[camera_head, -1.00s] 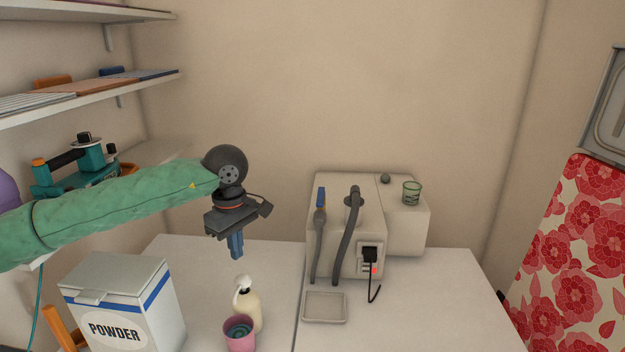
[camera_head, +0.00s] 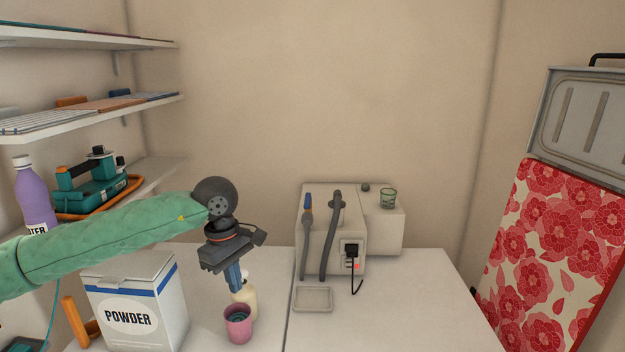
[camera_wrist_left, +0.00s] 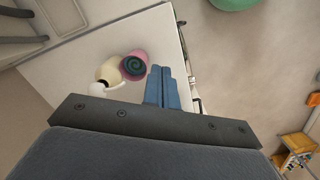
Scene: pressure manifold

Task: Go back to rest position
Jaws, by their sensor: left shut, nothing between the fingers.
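My left gripper (camera_head: 234,277) hangs from the green-sleeved arm over the counter, with its blue fingers shut and empty. In the head view its fingertips overlap the cream pump bottle (camera_head: 248,306) and hide part of it. The left wrist view also shows the shut blue fingers (camera_wrist_left: 164,86), with the pink cup (camera_wrist_left: 133,64) and the bottle (camera_wrist_left: 108,71) beyond them. In the head view the pink cup (camera_head: 238,325) stands just in front of the bottle. My right gripper is not in view.
A white powder box (camera_head: 140,300) stands left of the cup. A grey-white machine (camera_head: 350,225) with hoses and a red light stands at the back, with a small tray (camera_head: 313,300) before it. The counter's right part (camera_head: 420,310) is clear. Shelves (camera_head: 90,115) line the left wall.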

